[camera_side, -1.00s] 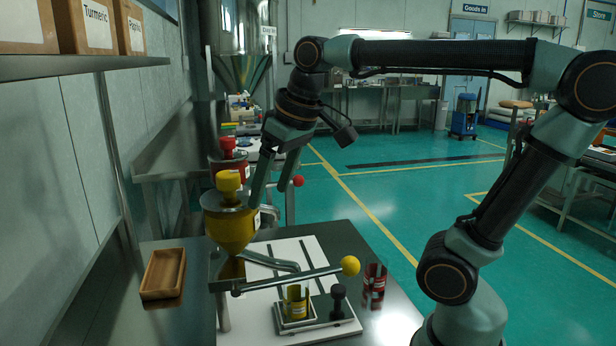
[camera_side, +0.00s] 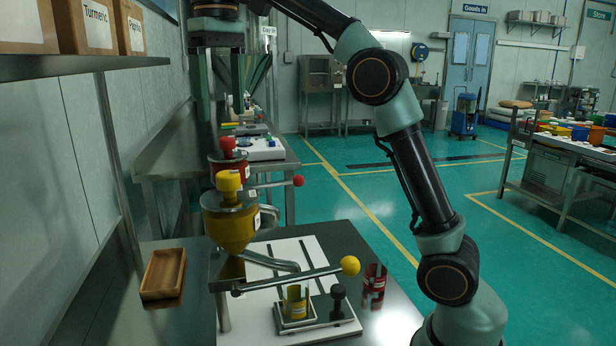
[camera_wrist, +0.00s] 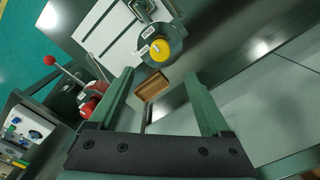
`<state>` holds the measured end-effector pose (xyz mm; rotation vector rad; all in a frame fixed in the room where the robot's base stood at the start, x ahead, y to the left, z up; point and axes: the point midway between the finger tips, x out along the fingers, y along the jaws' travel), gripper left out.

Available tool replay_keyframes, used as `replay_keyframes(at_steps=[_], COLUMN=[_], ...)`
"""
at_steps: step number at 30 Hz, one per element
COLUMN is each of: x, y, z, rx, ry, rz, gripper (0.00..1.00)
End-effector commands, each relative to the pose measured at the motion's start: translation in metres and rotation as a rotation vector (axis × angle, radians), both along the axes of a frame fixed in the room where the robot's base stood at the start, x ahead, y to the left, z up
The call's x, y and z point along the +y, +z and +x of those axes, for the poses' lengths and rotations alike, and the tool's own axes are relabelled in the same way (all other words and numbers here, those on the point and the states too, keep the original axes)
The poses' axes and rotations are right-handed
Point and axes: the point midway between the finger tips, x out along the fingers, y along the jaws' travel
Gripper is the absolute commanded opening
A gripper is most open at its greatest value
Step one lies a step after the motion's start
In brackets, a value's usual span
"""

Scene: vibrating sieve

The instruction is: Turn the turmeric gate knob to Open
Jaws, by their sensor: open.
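The yellow turmeric hopper (camera_side: 236,230) stands on the near bench with a yellow knob (camera_side: 228,181) on top. In the wrist view the yellow knob (camera_wrist: 160,50) has a pale pointer line and small white labels around it, too small to read. My gripper (camera_side: 220,112) points down above the knob, clear of it. In the wrist view my gripper (camera_wrist: 158,78) is open and empty, and the knob shows beyond its fingertips. A lever with a yellow ball (camera_side: 350,265) reaches out to the right below the hopper.
A wooden tray (camera_side: 164,272) lies left of the hopper. A yellow cup (camera_side: 297,303) sits on a small platform, and a red cup (camera_side: 374,281) stands at right. Behind is a red hopper knob (camera_side: 228,145) and a red ball lever (camera_side: 298,181). A shelf with boxes overhangs at left.

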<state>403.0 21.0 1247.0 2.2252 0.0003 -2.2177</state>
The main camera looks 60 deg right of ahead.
Motion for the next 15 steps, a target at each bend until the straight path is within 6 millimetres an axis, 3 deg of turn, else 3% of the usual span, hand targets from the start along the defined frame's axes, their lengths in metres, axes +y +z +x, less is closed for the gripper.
replay_keyframes(at_steps=[7,15], x=[0.000,0.000], y=[-0.005,-0.026], z=[0.000,-0.001], rx=[0.006,0.006], ry=[0.000,0.000], rz=[0.000,0.000], gripper=[0.82,0.82])
